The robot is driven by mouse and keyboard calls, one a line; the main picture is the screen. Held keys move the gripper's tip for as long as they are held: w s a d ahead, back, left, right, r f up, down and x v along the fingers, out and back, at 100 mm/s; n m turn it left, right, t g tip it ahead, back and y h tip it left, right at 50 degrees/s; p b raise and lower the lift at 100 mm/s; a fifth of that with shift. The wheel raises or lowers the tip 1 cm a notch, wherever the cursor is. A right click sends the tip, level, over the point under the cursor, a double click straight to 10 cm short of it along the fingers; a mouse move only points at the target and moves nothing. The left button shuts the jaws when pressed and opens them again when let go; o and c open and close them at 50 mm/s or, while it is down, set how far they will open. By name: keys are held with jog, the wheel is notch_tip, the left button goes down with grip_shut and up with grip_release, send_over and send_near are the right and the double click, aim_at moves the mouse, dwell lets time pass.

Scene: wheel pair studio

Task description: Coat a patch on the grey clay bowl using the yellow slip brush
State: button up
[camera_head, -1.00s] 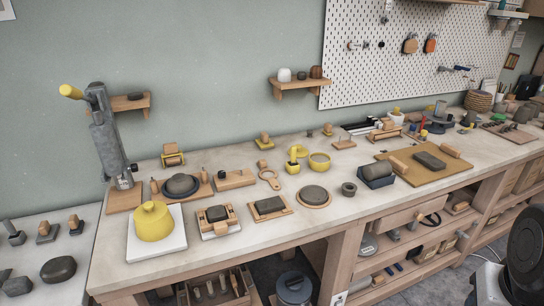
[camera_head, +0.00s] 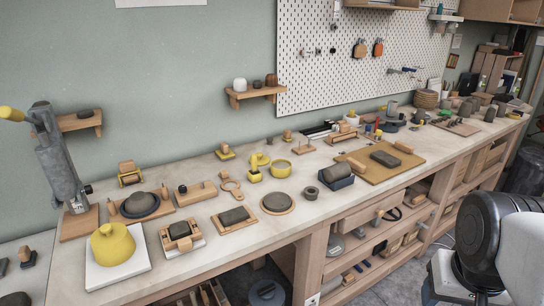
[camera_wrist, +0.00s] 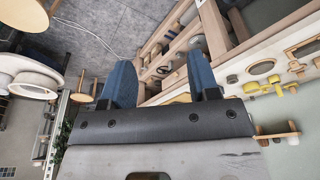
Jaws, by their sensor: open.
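A dark grey rounded clay form (camera_head: 140,202), perhaps the grey clay bowl turned upside down, sits on a dark disc on a wooden board at the bench's left part. A small upright yellow tool (camera_head: 255,174) stands near the middle of the bench, beside a yellow-rimmed pot (camera_head: 281,169); I cannot tell if it is the slip brush. My gripper (camera_wrist: 161,62) shows in the wrist view with its two blue fingers wide apart and nothing between them. It is away from the bench items. It does not show in the head view.
A yellow domed pot (camera_head: 112,243) stands on a white slab at the front left. A grey clamp-like press (camera_head: 58,160) rises at the far left. Wooden-framed clay blocks (camera_head: 233,216) line the front. A dark box (camera_head: 336,178) and a brown board (camera_head: 372,168) are farther right.

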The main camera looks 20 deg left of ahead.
jog(key=w+a+r+m, duration=0.2)
jog(key=w+a+r, duration=0.1)
jog(key=w, duration=0.6)
jog(key=w+a+r+m, duration=0.3)
jog(key=w+a+r, duration=0.1)
jog(key=w, duration=0.5)
jog(key=m+g+y, duration=0.2)
jog(key=m+g, duration=0.1)
jog(key=m, duration=1)
send_over(254, 155)
jog(key=d, duration=0.1)
notch_tip(254, 155, down, 14)
jog(key=shift+f, duration=0.2)
jog(key=shift+a+f, duration=0.15)
jog(key=shift+f, duration=0.05)
jog(key=shift+f, duration=0.15)
jog(key=shift+a+f, duration=0.2)
jog(key=shift+f, duration=1)
jog(key=shift+a+f, duration=0.15)
jog(key=shift+f, duration=1.1)
jog(key=shift+a+f, duration=0.2)
jog(key=shift+f, duration=1)
